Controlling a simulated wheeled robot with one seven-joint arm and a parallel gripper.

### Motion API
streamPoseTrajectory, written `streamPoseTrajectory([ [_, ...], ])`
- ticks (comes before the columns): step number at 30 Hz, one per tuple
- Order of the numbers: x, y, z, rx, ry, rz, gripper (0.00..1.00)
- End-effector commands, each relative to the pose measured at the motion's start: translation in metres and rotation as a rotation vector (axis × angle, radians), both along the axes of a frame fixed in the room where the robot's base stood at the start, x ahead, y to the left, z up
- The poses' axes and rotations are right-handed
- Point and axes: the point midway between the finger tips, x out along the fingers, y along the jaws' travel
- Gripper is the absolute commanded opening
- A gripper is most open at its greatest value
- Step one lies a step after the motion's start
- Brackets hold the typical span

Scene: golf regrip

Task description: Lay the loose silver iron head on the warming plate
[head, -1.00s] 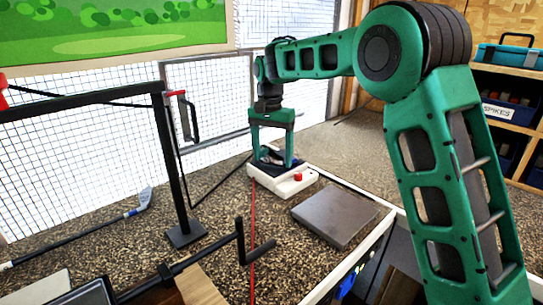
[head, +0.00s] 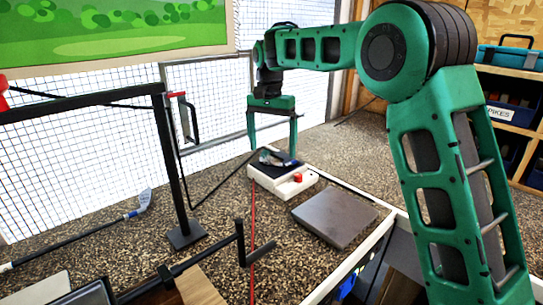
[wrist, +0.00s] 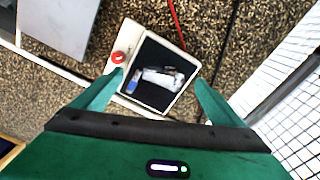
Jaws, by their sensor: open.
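The warming plate (head: 298,185) is a white box with a dark top and a red knob, standing on the speckled bench; it also shows in the wrist view (wrist: 114,72). The loose silver iron head (wrist: 160,77), with a blue part at one end, lies on the dark top, within its edges. It also shows in the head view (head: 275,158), small and partly behind a finger. My gripper (head: 272,152) is open above the plate, with its fingers on either side of the head. In the wrist view my gripper (wrist: 160,80) shows clear gaps between both fingers and the head.
A flat grey slab (head: 335,216) lies right of the plate. An iron club (head: 75,238) lies at left. A red cord (head: 253,225) crosses the bench. Wire mesh stands behind.

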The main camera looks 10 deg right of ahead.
Motion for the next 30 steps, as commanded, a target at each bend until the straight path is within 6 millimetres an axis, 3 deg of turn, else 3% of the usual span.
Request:
streamPoseTrajectory([
  [6,0.001,0.002,0.044,0.001,-0.003,0.0,0.93],
  [12,0.001,0.003,0.071,0.0,0.0,0.0,0.93],
  [25,0.0,0.001,0.081,0.0,0.001,-0.001,0.93],
  [28,-0.004,-0.014,0.082,-0.001,0.0,-0.006,0.93],
  [30,-0.011,-0.037,0.084,-0.001,-0.001,-0.01,0.93],
])
